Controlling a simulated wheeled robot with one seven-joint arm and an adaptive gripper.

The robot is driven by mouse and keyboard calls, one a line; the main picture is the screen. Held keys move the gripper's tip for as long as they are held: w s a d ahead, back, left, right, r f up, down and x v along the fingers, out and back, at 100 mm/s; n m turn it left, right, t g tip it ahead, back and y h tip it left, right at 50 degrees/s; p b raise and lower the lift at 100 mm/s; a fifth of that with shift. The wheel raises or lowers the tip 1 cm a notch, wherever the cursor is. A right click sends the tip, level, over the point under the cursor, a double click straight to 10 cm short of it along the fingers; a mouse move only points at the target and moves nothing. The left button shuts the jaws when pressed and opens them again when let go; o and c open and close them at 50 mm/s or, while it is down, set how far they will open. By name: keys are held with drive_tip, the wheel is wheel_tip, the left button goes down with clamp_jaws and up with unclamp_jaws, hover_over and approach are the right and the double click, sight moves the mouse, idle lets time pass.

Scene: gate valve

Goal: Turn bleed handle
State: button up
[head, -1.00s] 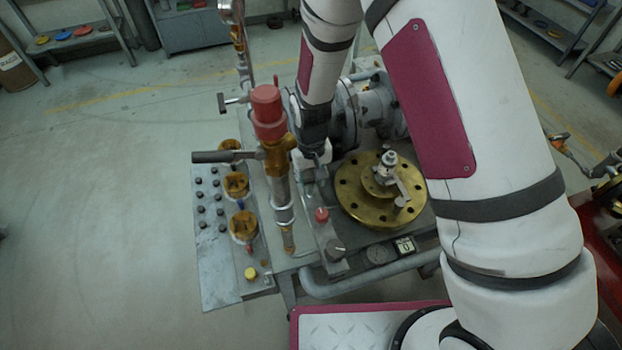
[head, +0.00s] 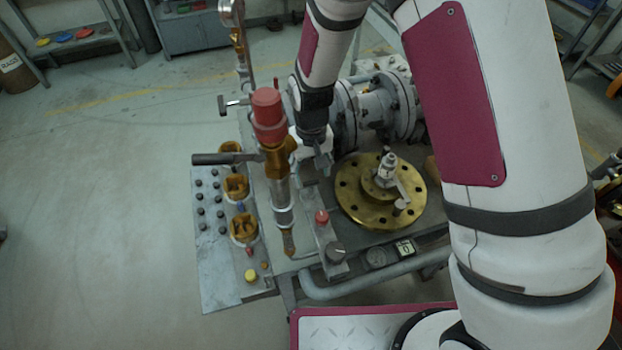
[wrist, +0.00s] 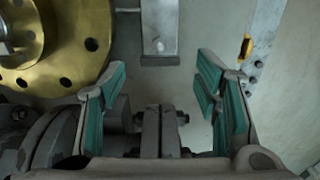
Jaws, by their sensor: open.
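A grey lever (head: 225,157) sticks out left from a brass valve body (head: 279,160) under a red cap (head: 268,108). A smaller lever (head: 403,190) sits on the metal fitting at the centre of the round brass flange (head: 350,205). I cannot tell which one is the bleed handle. My gripper (head: 322,167) points down between the brass valve and the flange, apart from both levers. In the wrist view my gripper (wrist: 165,90) is open, with green pads and nothing between them. The flange (wrist: 62,50) shows at upper left there.
A grey bar (wrist: 159,28) lies just beyond my fingertips in the wrist view. Grey pipework (head: 385,105) is behind. The floor at left is clear.

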sight(311, 181)
wheel_tip(311, 181, up, 7)
drive_tip(key=shift+r, duration=0.2)
idle(0.6)
